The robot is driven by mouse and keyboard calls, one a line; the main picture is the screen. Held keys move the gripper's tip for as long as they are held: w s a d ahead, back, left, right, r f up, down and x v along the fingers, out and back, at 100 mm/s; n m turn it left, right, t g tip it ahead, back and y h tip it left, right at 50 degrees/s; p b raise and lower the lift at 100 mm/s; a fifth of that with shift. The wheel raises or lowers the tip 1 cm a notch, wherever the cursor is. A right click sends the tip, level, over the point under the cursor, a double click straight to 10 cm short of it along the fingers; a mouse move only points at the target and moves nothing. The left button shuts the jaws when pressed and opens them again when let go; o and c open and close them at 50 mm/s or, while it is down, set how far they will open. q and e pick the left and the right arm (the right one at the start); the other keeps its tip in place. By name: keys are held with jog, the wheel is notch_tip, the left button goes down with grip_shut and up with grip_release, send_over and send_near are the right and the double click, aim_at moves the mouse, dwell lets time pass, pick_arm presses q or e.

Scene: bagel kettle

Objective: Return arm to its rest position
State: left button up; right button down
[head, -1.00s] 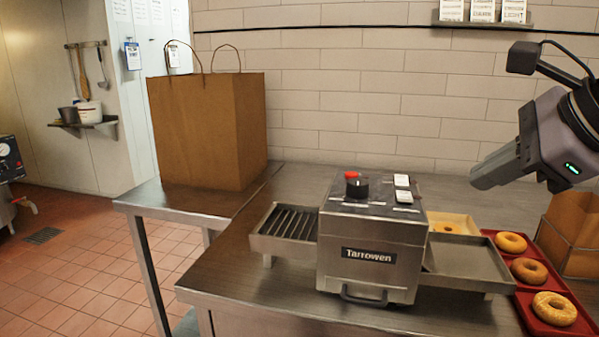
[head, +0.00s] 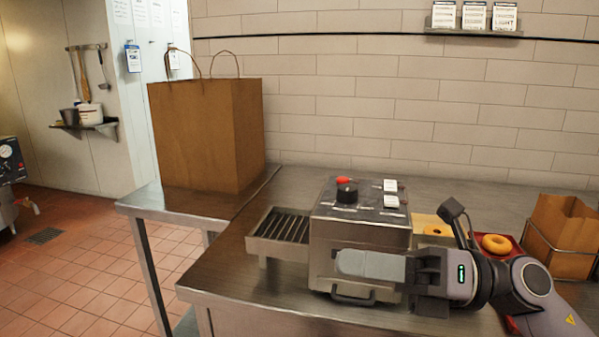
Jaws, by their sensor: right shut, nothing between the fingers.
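My right arm comes in from the lower right, and its gripper (head: 342,263) points left, in front of the steel Tarrowen machine (head: 362,222). The fingers are together with nothing between them. They cover the machine's name plate and part of its front; I cannot tell whether they touch it. My left gripper is not in view.
A bagel (head: 496,244) lies on a red tray (head: 517,252), mostly hidden by my arm. A small paper bag (head: 562,235) stands in a wire holder at right. A large paper bag (head: 207,135) stands on the left table. The counter behind the machine is clear.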

jog(key=w+d+f+m+t+h+p, duration=0.1)
jog(key=d+f+m+t+h, duration=0.25)
jog(key=f+m+t, duration=0.45)
jog(key=w+d+f+m+t+h, duration=0.2)
jog(key=f+m+t+h, duration=0.15)
jog(key=m, duration=0.95)
jog(key=w+d+f+m+t+h+p, duration=0.1)
jog(key=d+f+m+t+h, duration=0.25)
jog(key=f+m+t, duration=0.45)
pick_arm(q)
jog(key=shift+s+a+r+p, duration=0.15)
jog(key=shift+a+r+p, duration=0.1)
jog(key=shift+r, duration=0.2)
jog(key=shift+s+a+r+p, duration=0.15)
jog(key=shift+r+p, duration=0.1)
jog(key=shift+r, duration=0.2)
pick_arm(e)
jog(key=s+d+f+m+g+h, duration=0.2)
jog(key=s+f+m+g, duration=0.3)
jog(key=s+f, duration=0.3)
jog(key=s+d+f+m+g+h, duration=0.2)
jog(key=s+f+m+g+h, duration=0.3)
jog(key=s+f+m, duration=0.3)
notch_tip(320, 180, down, 5)
jog(key=shift+r, duration=0.2)
jog(key=shift+d+g, duration=0.1)
jog(key=shift+g, duration=0.15)
